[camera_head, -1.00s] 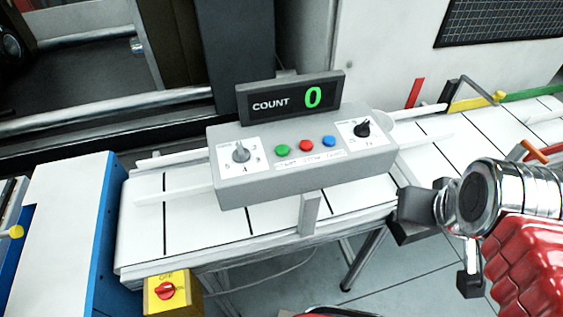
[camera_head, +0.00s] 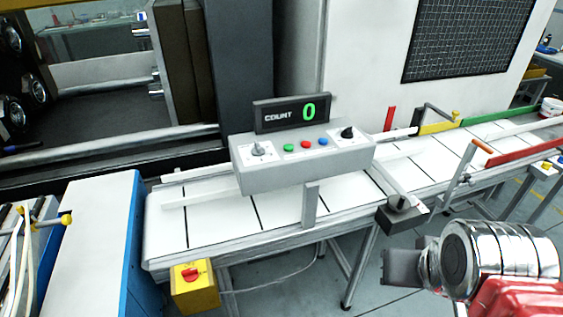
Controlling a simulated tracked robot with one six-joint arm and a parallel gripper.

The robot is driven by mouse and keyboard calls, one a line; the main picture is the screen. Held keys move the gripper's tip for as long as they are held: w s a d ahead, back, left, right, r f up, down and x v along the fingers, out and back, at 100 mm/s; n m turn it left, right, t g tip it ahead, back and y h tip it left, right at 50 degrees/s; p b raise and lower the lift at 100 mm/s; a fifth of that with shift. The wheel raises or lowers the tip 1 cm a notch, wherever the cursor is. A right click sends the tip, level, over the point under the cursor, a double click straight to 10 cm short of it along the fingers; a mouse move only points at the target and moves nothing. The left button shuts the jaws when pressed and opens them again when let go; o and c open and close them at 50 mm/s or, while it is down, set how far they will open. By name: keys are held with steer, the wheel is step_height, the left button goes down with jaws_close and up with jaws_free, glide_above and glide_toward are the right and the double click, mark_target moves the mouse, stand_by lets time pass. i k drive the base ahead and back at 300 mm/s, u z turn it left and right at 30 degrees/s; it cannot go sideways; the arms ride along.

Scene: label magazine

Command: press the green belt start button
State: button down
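The green button (camera_head: 289,148) is the leftmost of a row of three on the sloped top of a grey control box (camera_head: 262,178). A red button (camera_head: 305,144) and a blue button (camera_head: 322,141) sit to its right. A count display (camera_head: 292,114) behind them reads 0 in green. My gripper (camera_head: 388,266) is at the lower right, in front of the belt and well apart from the buttons. Its dark fingers point left, and I cannot tell whether they are open or shut.
The white belt (camera_head: 225,220) runs under the box. A dark block on a bracket (camera_head: 402,214) juts from the belt's front, just above my gripper. Open floor (camera_head: 300,290) lies in front.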

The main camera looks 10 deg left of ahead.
mark_target(287, 147)
steer(key=z, duration=0.05)
steer(key=k, duration=0.25)
steer(key=u, duration=1.45)
steer(key=i, duration=1)
steer(key=z, duration=0.1)
